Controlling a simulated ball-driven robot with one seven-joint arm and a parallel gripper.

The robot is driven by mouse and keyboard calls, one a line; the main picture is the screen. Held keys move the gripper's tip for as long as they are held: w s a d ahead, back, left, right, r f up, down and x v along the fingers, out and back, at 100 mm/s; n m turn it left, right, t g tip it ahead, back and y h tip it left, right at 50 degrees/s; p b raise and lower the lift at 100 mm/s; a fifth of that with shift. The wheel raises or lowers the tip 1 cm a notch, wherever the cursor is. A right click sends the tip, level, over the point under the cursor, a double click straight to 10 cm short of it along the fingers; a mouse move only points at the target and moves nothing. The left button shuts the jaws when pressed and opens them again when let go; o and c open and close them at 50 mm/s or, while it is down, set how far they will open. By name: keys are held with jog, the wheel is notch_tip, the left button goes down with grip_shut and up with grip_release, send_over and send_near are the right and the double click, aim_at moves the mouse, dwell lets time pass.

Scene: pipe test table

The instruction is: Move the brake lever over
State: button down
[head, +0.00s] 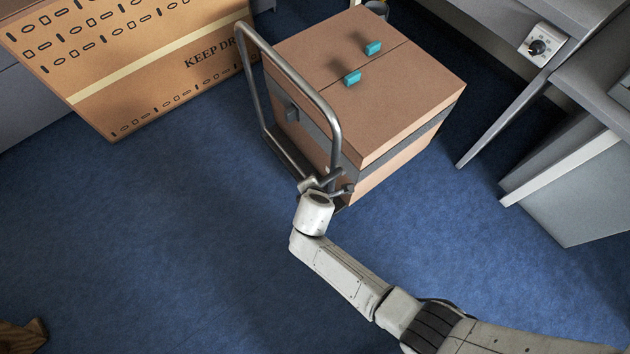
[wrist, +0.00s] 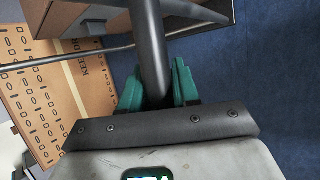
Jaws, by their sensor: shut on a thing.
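The brake lever shows in the wrist view as a dark grey round bar (wrist: 150,45) running up from between the teal pads of my gripper (wrist: 157,88). The pads sit on both sides of the bar, and my gripper is shut on it. In the head view, my gripper (head: 331,181) is low at the near end of the cart's metal handle (head: 297,78). My wrist and the handle's foot partly hide the grip there, and I cannot make out the lever's shape.
A brown carton (head: 415,95) with teal clips rides on the cart. A larger printed carton (head: 120,70) stands at the upper left. Grey desks (head: 575,95) and a dial box (head: 543,44) are at the right.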

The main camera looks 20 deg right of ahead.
jog(key=shift+r, duration=0.1)
dwell(0.3)
jog(key=shift+d, duration=0.1)
jog(key=c, duration=0.9)
grip_release()
jog(key=shift+r, duration=0.1)
jog(key=p+v, duration=0.2)
jog(key=v, duration=0.8)
jog(key=shift+s+r+p, duration=0.25)
jog(key=shift+p, duration=0.15)
